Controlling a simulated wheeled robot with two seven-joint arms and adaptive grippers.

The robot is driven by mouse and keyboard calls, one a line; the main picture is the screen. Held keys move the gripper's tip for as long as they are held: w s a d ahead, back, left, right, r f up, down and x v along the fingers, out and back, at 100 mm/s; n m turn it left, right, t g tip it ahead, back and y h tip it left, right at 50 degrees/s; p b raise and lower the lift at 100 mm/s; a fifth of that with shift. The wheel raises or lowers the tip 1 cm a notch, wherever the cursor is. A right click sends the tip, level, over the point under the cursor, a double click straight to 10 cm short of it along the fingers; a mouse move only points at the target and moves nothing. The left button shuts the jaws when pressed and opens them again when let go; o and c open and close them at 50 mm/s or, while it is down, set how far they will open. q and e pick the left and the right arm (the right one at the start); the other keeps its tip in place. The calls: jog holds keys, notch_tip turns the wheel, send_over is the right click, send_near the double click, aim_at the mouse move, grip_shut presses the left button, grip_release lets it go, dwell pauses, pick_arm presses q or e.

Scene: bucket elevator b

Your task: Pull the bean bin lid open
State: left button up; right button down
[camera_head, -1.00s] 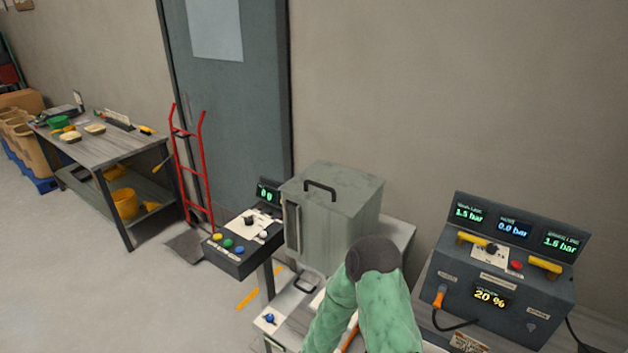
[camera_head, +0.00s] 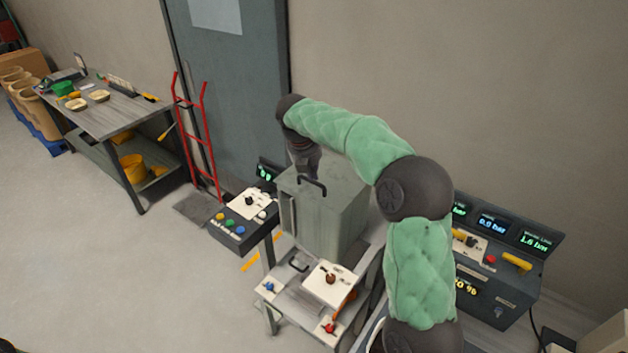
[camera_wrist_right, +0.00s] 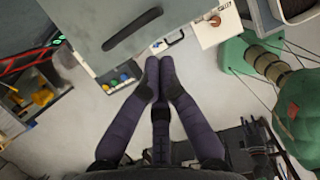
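The bean bin (camera_head: 325,222) is a grey metal box on a stand. Its lid (camera_head: 345,185) looks closed and has a dark bar handle (camera_head: 313,187) on top. In the right wrist view, the lid (camera_wrist_right: 90,15) fills the upper left with the handle (camera_wrist_right: 132,30) lying diagonally. My right gripper (camera_head: 304,165) is above the lid, by the handle. In the wrist view its fingertips (camera_wrist_right: 159,62) are together with nothing seen between them, apart from the handle in the picture. My left gripper is not in view.
A control box with coloured buttons (camera_head: 238,228) stands left of the bin. A white plate with a knob (camera_head: 330,283) is below it. A gauge console (camera_head: 505,275) is at right, partly behind my arm. A red hand truck (camera_head: 200,145) leans by the door.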

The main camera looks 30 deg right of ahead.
aim_at(320, 198)
jog(key=x, duration=1)
jog(key=shift+d+r+y+p, duration=0.1)
jog(key=shift+r+y+p, duration=0.2)
jog(key=shift+r+p, duration=0.6)
